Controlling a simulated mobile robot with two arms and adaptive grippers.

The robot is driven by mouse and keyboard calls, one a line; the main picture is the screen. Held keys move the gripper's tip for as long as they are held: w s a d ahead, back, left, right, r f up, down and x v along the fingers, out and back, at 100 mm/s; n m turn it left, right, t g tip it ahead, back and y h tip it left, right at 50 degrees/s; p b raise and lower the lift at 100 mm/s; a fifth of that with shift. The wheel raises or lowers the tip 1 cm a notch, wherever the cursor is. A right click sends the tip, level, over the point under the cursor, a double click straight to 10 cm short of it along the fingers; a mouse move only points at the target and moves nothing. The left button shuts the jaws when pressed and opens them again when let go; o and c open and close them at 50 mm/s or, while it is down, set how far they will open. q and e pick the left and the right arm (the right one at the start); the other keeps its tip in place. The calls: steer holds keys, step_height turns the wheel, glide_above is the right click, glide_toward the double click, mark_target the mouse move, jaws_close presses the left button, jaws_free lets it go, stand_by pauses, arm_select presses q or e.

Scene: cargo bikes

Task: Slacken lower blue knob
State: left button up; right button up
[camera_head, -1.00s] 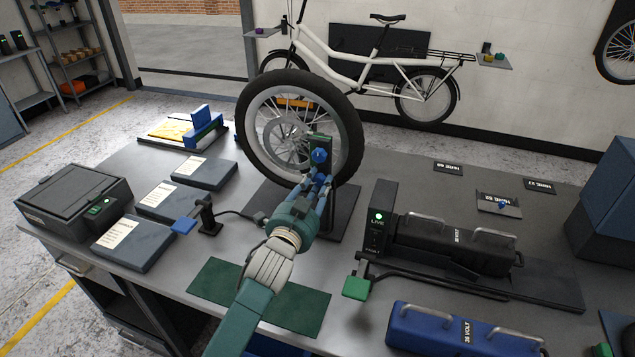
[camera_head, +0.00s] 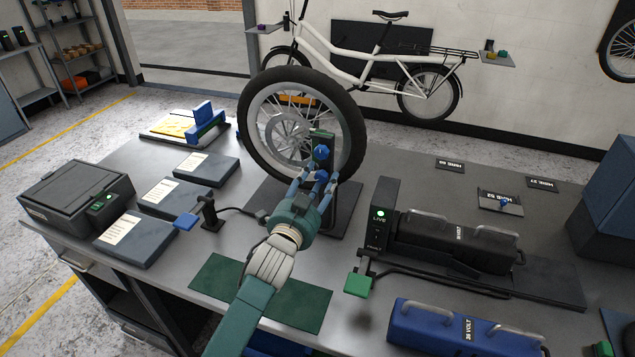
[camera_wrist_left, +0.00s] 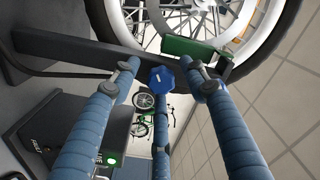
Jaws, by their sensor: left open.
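A spoked wheel (camera_head: 350,125) stands upright in a dark stand on the bench. On the stand's upright, an upper blue knob (camera_head: 321,152) sits on a green block, with a lower blue knob (camera_head: 321,175) below it. My left gripper (camera_head: 315,185) is open, its three blue fingers spread in front of the lower knob. In the left wrist view a blue knob (camera_wrist_left: 162,80) shows between the spread fingers, apparently the lower one. The fingers look apart from it at the sides; contact with the middle finger cannot be told. My right gripper is not in view.
A black battery (camera_head: 455,242) sits in a dock with a green light to the right. A blue battery (camera_head: 460,330) lies at the front. A green mat (camera_head: 262,292) lies under my arm. Flat boxes and a black case (camera_head: 75,195) stand to the left.

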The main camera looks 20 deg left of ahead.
arm_select(q)
steer(key=s, duration=1.2)
steer(key=shift+a, duration=0.2)
